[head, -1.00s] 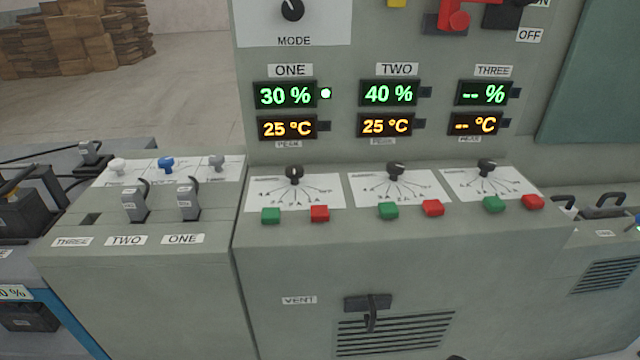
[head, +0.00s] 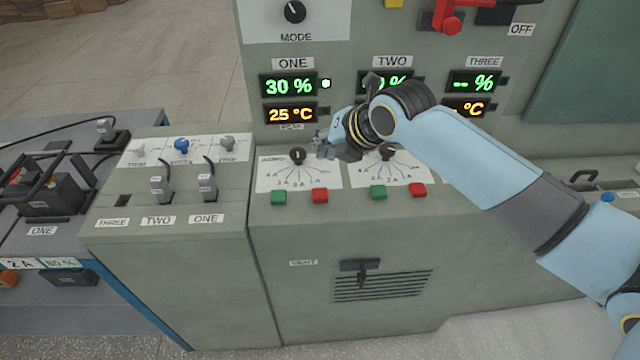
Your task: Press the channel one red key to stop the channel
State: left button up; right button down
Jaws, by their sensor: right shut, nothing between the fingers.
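The channel one red key (head: 320,196) sits on the sloped front desk of the grey charger, below the dial plate of channel one. The green key (head: 279,198) of channel one is to its left. The channel one display (head: 289,87) reads 30 % and 25 °C, and a lamp (head: 326,84) beside it is lit. My right gripper (head: 322,148) is shut and empty. It is above and behind the red key, in front of the panel and near the channel one dial (head: 297,156), apart from the key. My left gripper is not in view.
Channel two's green key (head: 378,192) and red key (head: 418,190) are to the right. My right arm hides channel three's keys and part of channel two's display. Plugs (head: 207,186) stand on the left cabinet. A red lever (head: 448,22) is at the upper right.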

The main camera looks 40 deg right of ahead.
jog(key=shift+w, duration=0.15)
jog(key=b, duration=0.7)
send_over(323, 191)
notch_tip(323, 191, down, 7)
jog(key=shift+f, duration=0.1)
jog(key=shift+f+b, duration=0.4)
jog(key=shift+f, duration=0.35)
jog(key=shift+f, duration=0.1)
dwell(0.6)
jog(key=shift+f, duration=0.3)
